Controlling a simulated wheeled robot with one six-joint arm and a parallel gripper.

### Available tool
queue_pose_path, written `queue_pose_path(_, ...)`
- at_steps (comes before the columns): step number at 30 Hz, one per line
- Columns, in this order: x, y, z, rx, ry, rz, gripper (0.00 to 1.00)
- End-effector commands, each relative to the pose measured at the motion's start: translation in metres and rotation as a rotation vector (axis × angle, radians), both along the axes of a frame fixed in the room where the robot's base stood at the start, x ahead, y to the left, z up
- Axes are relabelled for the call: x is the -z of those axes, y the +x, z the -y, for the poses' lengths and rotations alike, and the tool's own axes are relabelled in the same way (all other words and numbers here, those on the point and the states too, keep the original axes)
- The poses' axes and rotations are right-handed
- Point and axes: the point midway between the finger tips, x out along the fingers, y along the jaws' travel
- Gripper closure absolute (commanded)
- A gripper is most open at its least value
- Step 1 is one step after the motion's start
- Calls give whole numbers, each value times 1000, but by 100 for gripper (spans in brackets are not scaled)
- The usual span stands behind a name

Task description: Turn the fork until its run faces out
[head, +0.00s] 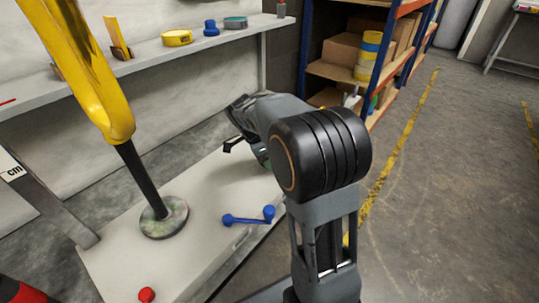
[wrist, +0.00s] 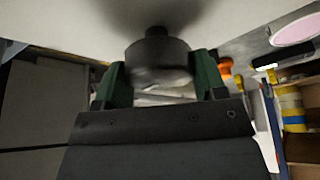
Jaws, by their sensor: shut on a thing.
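The yellow fork (head: 112,112) stands on a black post (head: 138,172) at the left of the head view, its upper part cut off by the picture's top edge. The post rises from a round, paint-stained base (head: 164,218) on the pale bench. I see no run on the visible side of the fork. In the wrist view my gripper (wrist: 160,80) has its green fingers closed on either side of a dark round piece (wrist: 157,50). What that piece belongs to is unclear. In the head view my arm hides most of the gripper. The fork is well left of it.
A shelf behind holds a yellow tape roll (head: 177,38) and other small items. A storage rack (head: 345,72) stands behind my arm. Open floor lies right.

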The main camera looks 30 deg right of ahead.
Motion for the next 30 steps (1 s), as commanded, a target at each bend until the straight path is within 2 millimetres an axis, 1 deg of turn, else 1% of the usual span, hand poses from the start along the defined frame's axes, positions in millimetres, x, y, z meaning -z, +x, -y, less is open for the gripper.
queue_pose_path(10, 2, 0, -2, 100, 6, -2, 59)
queue_pose_path(25, 2, 0, -2, 111, 6, 0, 59)
queue_pose_path(26, 2, 0, -2, 111, 6, 0, 32)
queue_pose_path(30, 2, 0, -1, 112, 4, 0, 19)
